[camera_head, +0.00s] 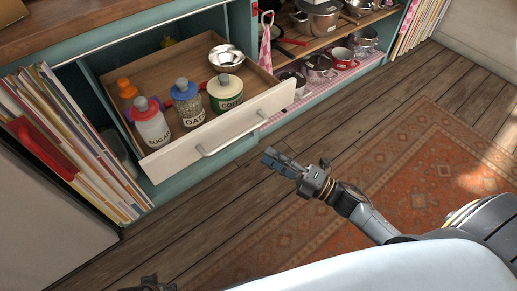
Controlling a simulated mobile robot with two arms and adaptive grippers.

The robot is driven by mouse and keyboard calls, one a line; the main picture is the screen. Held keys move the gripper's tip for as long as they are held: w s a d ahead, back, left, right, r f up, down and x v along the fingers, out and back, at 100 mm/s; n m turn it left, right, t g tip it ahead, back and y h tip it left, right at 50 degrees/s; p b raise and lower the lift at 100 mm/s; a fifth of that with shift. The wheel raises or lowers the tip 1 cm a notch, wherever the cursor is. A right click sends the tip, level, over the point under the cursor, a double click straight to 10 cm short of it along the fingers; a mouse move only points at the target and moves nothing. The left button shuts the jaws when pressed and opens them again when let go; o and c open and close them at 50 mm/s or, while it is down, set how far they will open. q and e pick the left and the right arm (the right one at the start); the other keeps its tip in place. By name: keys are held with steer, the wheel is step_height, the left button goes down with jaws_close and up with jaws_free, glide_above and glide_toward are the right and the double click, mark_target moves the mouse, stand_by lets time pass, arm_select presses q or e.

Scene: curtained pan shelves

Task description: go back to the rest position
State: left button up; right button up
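My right gripper (273,158) is low over the wooden floor, in front of the open drawer and apart from it. Its fingers look close together and nothing shows between them, but the gap is too small to judge. Only a dark bit of my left gripper (148,286) shows at the bottom edge, and its fingers cannot be made out. The pulled-out drawer (225,125) holds a sugar bottle (151,125), an oats jar (187,105), a green and white jar (225,94), an orange-topped bottle (127,92) and metal bowls (226,58).
Shelves right of the drawer hold a large pot (318,17), a red pot (342,58) and other pans. Upright books or folders (75,140) stand at the left. A patterned rug (425,165) lies on the floor. The floor before the drawer is clear.

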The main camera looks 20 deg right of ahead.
steer(key=shift+s+d, duration=0.3)
stand_by(0.4)
